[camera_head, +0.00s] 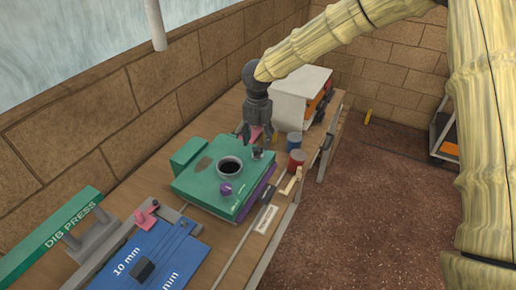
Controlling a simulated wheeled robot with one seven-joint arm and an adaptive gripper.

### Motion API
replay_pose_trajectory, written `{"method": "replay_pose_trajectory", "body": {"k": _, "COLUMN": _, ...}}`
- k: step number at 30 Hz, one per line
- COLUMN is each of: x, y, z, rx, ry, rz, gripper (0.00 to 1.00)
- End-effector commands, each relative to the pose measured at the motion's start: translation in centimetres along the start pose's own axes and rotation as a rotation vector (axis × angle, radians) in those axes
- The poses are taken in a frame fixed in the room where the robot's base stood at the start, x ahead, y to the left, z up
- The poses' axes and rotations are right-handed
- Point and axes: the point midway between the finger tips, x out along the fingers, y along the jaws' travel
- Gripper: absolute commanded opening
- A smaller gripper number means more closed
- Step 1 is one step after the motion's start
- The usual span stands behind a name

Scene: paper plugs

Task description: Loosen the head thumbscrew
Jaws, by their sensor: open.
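A green machine (205,190) with a round dark opening (230,168) sits on the wooden bench. A purple knob (225,188) stands on its top near the front. A small dark knob (257,154) stands at its far right corner. I cannot tell for sure which knob is the head thumbscrew. My gripper (257,138) points down over that far corner, with its fingers apart just above the small dark knob. Nothing shows held in it. A pink part (254,134) shows behind the fingers, and contact is too small to tell.
Red and blue cans (296,160) stand right of the gripper. A white box (290,95) stands behind. A brick wall runs along the left.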

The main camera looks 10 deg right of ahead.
Motion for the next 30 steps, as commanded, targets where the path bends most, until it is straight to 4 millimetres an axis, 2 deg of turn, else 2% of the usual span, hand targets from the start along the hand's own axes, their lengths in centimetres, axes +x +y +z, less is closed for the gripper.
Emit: {"method": "replay_pose_trajectory", "body": {"k": 30, "x": 0.08, "y": -0.01, "z": 0.03, "rx": 1.030, "ry": -0.002, "rz": 0.000, "gripper": 0.52}}
